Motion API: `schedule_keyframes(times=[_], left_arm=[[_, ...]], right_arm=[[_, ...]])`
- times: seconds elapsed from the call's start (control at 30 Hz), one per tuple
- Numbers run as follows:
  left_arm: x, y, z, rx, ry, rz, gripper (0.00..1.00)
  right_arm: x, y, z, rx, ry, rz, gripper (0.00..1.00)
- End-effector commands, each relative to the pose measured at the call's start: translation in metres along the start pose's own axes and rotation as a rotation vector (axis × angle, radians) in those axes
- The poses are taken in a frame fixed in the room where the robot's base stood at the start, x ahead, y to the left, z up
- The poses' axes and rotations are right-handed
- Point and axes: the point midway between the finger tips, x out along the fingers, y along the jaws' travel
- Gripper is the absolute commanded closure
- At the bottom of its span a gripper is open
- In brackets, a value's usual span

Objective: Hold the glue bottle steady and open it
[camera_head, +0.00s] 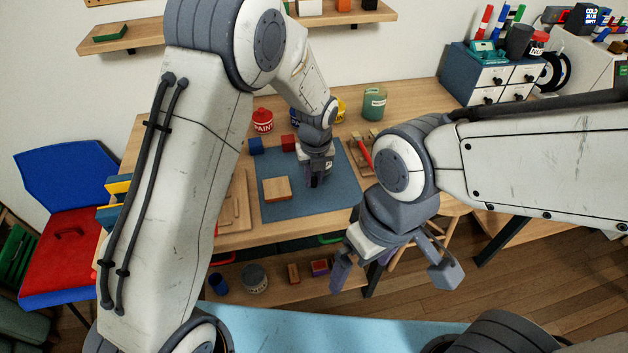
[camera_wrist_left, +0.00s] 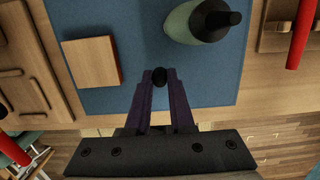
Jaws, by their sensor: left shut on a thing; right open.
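The green glue bottle (camera_wrist_left: 186,22) stands on the blue mat (camera_wrist_left: 220,85) at the top of the left wrist view, with a black top and spout. In the head view my left gripper mostly hides it. My left gripper (camera_head: 318,182) is over the mat. In the left wrist view its fingers (camera_wrist_left: 160,80) are shut on a small black round piece (camera_wrist_left: 159,77), apart from the bottle in the picture; it looks like a cap, but I cannot be sure. My right gripper (camera_head: 394,275) is open and empty in front of the table, its fingers wide apart.
A wooden block (camera_head: 277,189) lies on the mat left of my left gripper. A wooden rack (camera_head: 361,150) is to the right.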

Motion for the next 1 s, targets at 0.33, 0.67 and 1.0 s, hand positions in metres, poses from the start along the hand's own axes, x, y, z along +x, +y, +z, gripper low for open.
schedule_keyframes(times=[0.33,0.67,1.0], left_arm=[[0.019,0.000,-0.002,0.000,-0.001,0.000,1.00],[0.021,0.000,-0.003,0.000,0.000,0.000,0.49],[0.015,-0.001,-0.002,0.000,-0.002,-0.002,0.49]], right_arm=[[-0.002,0.000,0.000,0.000,0.000,0.000,0.01],[-0.002,0.000,0.000,0.000,0.000,0.000,0.01],[-0.002,0.000,0.000,0.000,0.000,0.000,0.01]])
